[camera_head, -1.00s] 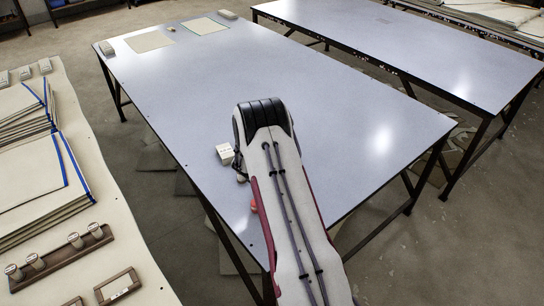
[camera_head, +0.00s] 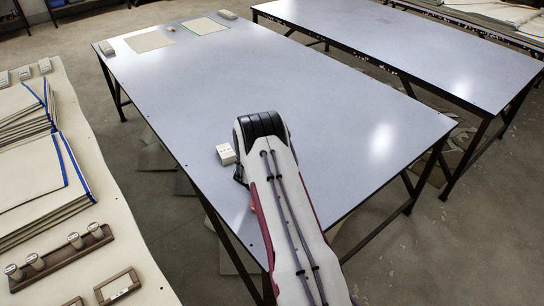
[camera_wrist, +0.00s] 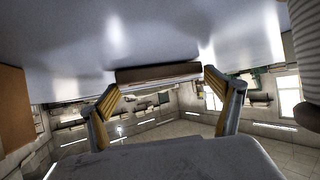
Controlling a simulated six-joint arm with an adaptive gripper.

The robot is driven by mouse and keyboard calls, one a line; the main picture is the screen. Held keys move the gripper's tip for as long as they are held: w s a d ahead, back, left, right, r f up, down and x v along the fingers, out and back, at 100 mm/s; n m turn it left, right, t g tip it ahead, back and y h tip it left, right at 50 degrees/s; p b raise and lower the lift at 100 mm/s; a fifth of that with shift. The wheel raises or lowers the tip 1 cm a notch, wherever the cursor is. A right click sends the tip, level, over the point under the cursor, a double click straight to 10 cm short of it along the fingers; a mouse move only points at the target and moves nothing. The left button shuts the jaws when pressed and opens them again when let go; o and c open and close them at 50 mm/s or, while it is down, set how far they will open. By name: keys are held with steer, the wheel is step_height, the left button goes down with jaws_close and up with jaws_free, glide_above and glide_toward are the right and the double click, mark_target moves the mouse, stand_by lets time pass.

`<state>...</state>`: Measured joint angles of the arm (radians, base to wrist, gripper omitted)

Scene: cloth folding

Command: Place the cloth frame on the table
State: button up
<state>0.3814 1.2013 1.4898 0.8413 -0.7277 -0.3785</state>
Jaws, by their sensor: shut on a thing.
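The cloth frame (camera_wrist: 158,72) shows in the wrist view as a brown wooden bar seen edge-on, between my two yellow-padded fingers. My gripper (camera_wrist: 163,80) is shut on it. The pale grey table (camera_head: 330,85) fills the middle of the head view, and a pale surface, likely its top, spans the upper part of the wrist view. I cannot tell whether the frame touches the table.
A small white box (camera_head: 226,154) sits on the table left of my arm. Two cloth sheets (camera_head: 150,41) lie at the far end. A side table at left holds stacked cloths (camera_head: 45,190), a stamp rack (camera_head: 60,257) and other wooden frames (camera_head: 118,286). The table's middle is clear.

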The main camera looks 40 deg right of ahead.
steer(key=shift+f, duration=0.1)
steer(key=o, duration=1)
steer(key=shift+v, duration=3.85)
steer(key=shift+s, duration=0.15)
